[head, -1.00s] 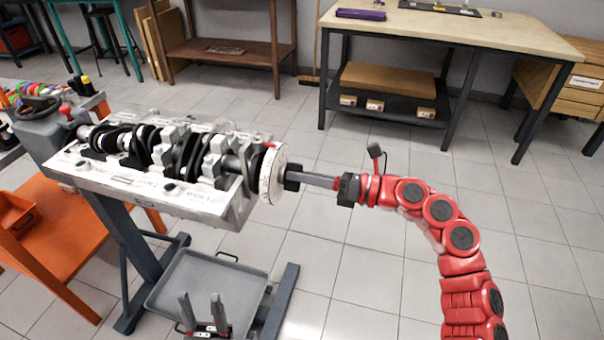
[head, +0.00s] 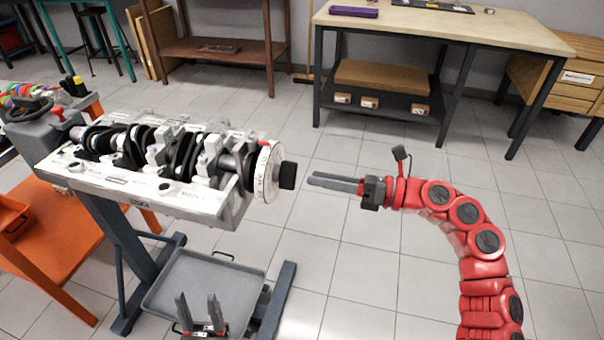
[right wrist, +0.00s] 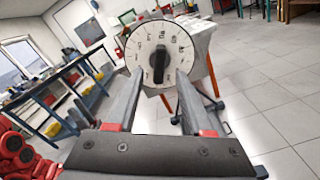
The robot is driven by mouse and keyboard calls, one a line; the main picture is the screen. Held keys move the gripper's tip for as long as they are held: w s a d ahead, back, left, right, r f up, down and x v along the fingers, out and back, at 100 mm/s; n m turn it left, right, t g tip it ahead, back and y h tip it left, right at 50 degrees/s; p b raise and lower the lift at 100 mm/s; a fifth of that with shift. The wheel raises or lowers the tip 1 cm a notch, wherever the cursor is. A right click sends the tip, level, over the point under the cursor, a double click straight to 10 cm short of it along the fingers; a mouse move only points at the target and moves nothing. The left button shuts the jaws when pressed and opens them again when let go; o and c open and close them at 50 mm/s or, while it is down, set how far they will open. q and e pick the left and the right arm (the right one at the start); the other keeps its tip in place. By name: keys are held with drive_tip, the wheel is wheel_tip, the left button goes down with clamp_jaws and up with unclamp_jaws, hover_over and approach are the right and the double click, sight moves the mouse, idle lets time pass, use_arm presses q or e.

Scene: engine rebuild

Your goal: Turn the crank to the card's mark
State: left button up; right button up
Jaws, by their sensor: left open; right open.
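The crankshaft (head: 178,150) lies in the engine block (head: 150,195) on a stand at the left of the head view. At its right end is a white marked dial (head: 266,172) with a black knob (head: 288,176). The right wrist view shows the dial (right wrist: 145,45) face-on, with the black knob (right wrist: 159,64) roughly upright at its middle; its markings are too small to read surely. My right gripper (head: 310,181) is open and empty, to the right of the knob and apart from it. My left gripper (head: 197,300) is open and empty, low before the tray. No card is identifiable.
A grey tray (head: 205,305) sits low on the stand beneath the block. An orange cart (head: 60,262) stands at left. A workbench (head: 450,28) and a brown shelf (head: 222,48) stand at the back. The floor right of the dial is clear.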

drive_tip(key=v, duration=1.1)
drive_tip(key=shift+d, duration=0.3)
drive_tip(key=shift+s, duration=0.1)
